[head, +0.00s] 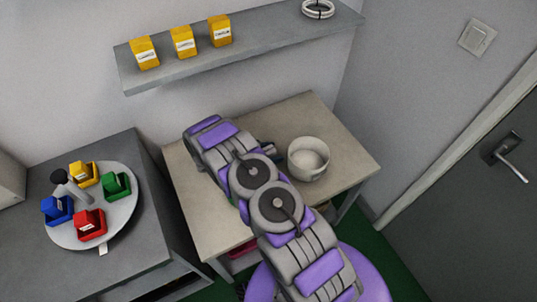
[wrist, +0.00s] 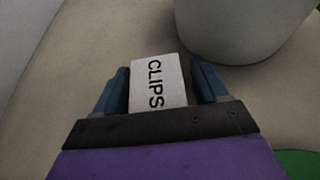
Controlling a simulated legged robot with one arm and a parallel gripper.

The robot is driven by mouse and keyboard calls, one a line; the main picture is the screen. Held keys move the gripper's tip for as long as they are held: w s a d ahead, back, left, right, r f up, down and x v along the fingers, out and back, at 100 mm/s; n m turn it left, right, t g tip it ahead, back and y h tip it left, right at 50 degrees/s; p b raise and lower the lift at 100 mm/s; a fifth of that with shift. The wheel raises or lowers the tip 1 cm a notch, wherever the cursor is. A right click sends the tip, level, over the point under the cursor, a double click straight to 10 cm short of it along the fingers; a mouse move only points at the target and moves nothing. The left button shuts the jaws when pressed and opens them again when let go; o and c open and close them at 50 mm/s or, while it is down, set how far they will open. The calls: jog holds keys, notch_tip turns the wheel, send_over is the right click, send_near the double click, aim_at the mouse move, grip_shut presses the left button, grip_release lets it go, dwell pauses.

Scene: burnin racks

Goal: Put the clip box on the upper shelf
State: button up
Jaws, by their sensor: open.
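The clip box shows in the wrist view as a white label face reading CLIPS (wrist: 158,88). It lies between the two blue fingers of my gripper (wrist: 160,70). The fingers stand apart, with a narrow gap at each side of the box, so it is not gripped. In the head view my arm reaches over the beige table (head: 315,115) and hides the box; the gripper cannot be made out clearly there. The upper shelf (head: 270,47) is a grey wall board above the table. It bears three yellow boxes (head: 183,42) at its left and white rings (head: 318,9) at its right.
A white pot (head: 308,158) stands on the table right of my arm, close to my gripper in the wrist view (wrist: 240,25). A grey cabinet (head: 45,165) at left bears a round tray (head: 125,213) with coloured bins. The shelf is bare between the yellow boxes and rings.

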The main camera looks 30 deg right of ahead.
aim_at(272, 148)
jog(key=shift+c, duration=0.3)
jog(key=c, duration=1.1)
jog(key=shift+r, duration=0.55)
notch_tip(272, 148, up, 3)
jog(key=shift+f+p, duration=0.1)
jog(key=shift+p, duration=0.55)
jog(key=s+a, duration=0.1)
jog(key=s, duration=0.4)
jog(key=s+a+p, duration=0.1)
jog(key=s+a, duration=0.1)
jog(key=s, duration=0.3)
jog(key=s+a+r+p, duration=0.1)
jog(key=s, duration=0.4)
jog(key=shift+s+a, duration=0.2)
jog(key=shift+a, duration=0.1)
